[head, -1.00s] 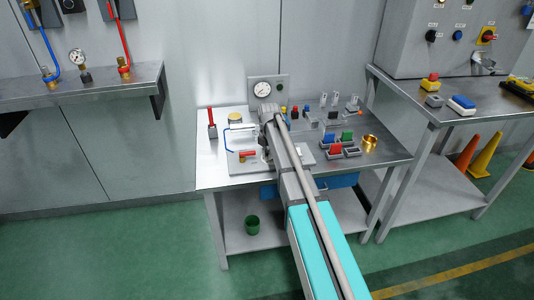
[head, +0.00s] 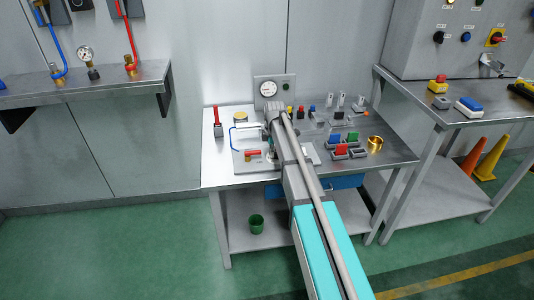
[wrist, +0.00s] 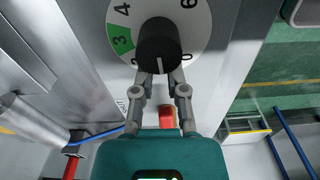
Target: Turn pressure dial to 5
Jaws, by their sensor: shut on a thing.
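The pressure dial (wrist: 192,24) fills the top of the wrist view, a white round face with black numbers and a green band near 3 and 4. Its black knob (wrist: 165,42) has a white line low on its front, pointing down in the picture. My gripper (wrist: 160,74) is at the knob's lower side, with its fingers close together and shut on it. The fingertips are partly hidden by the knob. In the head view my gripper (head: 270,128) is over the left part of the steel table, and my arm hides the knob.
A round gauge (head: 268,88) stands on a panel behind the table (head: 222,170). Red and blue blocks, small switches and a brass ring (head: 375,143) are right of my arm. A red handle (head: 217,122) stands at left. A second bench (head: 420,105) is further right.

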